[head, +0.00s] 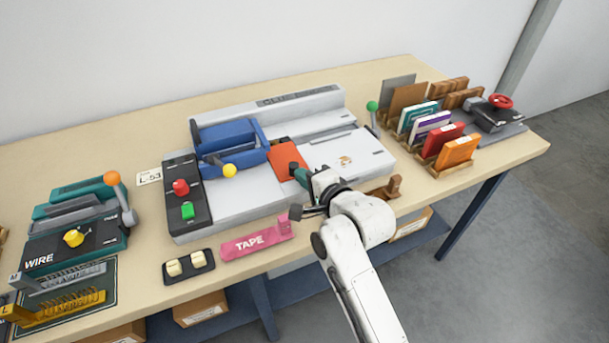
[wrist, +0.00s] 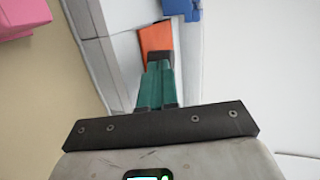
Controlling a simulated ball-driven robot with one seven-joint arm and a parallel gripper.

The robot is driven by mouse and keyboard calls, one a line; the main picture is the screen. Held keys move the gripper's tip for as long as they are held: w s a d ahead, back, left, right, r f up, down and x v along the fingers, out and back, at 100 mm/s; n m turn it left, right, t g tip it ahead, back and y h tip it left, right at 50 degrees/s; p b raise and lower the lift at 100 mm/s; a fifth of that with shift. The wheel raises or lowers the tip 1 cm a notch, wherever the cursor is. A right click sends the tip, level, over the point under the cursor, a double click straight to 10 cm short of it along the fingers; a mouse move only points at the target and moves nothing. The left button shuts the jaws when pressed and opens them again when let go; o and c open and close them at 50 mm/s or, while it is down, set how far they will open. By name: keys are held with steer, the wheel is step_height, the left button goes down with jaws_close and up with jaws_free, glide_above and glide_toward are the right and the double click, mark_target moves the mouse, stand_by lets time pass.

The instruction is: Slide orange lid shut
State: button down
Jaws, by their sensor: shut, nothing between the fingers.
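The orange lid (head: 287,157) is a flat plate on the top of the large light-grey machine (head: 235,203), just right of the blue carriage (head: 229,140). It carries a dark knob (head: 296,170). My gripper (head: 300,178) is at the lid's front right, with its green fingers together by the knob. In the wrist view the orange lid (wrist: 154,40) shows beyond the closed fingers (wrist: 160,68), whose tips are at a dark piece at the lid's near edge. Whether they touch it I cannot tell. Nothing is held between the fingers.
A black panel with red and green buttons (head: 187,211) is at the machine's left. A pink TAPE box (head: 256,240) lies in front. A green-knobbed lever (head: 372,107) and racks of coloured booklets (head: 450,142) stand right. A teal WIRE machine (head: 75,240) is at left.

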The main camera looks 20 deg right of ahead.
mark_target(296, 163)
stand_by(0.3)
steer(key=w, duration=0.3)
steer(key=shift+w, duration=0.4)
steer(key=shift+w+r, duration=0.15)
steer(key=shift+r, duration=0.1)
